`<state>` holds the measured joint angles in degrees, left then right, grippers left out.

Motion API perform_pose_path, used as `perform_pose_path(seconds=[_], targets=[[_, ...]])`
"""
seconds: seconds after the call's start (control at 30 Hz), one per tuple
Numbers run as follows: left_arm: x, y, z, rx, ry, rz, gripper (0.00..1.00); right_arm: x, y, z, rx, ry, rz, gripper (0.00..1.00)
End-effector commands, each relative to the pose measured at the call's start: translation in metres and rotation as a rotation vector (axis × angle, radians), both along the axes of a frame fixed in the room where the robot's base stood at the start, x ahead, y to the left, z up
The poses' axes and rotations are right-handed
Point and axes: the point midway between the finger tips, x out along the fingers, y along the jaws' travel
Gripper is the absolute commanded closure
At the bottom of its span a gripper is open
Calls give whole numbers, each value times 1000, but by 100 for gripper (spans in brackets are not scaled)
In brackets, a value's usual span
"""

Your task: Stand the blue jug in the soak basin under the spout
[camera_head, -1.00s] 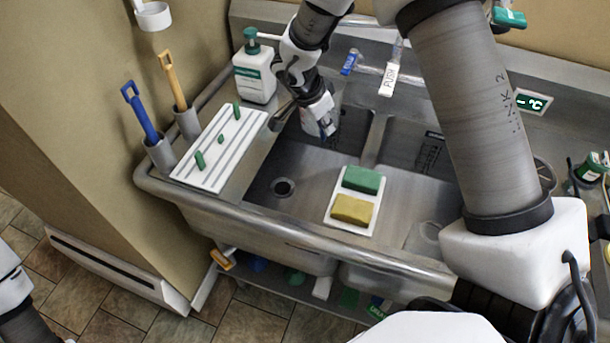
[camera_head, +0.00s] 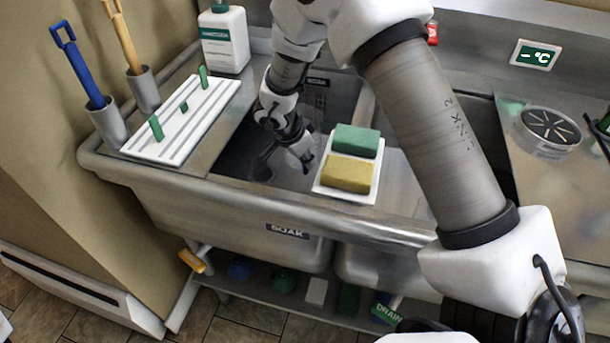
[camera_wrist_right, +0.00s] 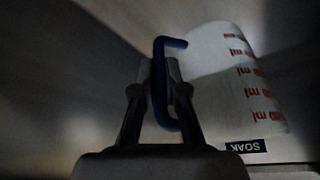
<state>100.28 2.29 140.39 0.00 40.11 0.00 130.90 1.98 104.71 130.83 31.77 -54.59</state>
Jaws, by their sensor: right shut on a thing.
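In the right wrist view, my right gripper (camera_wrist_right: 160,78) is shut on the blue handle of the jug. The jug's pale body (camera_wrist_right: 232,80) with red ml marks shows beside the fingers. In the head view, my right gripper (camera_head: 303,158) is down inside the soak basin (camera_head: 225,208), left of the sponge tray. I cannot clearly make out the jug there, nor whether its base touches the basin floor. The spout is hidden behind my right arm. My left gripper is not in view.
A white tray (camera_head: 322,186) with a green sponge (camera_head: 357,140) and a yellow sponge (camera_head: 347,174) sits close to the gripper's right. A ribbed white board (camera_head: 172,145) and a white bottle (camera_head: 224,40) stand at the left. Blue- and yellow-handled tools are in holders at far left.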

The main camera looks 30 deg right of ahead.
Motion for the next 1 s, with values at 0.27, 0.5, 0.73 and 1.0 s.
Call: perform_pose_path(seconds=[0.27,0.5,0.73,1.0], targets=[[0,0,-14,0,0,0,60,0,0,-44,0,2,-1,100],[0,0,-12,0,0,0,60,0,0,-44,0,0,-1,100],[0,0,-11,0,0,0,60,0,0,-45,0,0,-1,63],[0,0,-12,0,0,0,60,0,0,-42,0,-2,-1,63]])
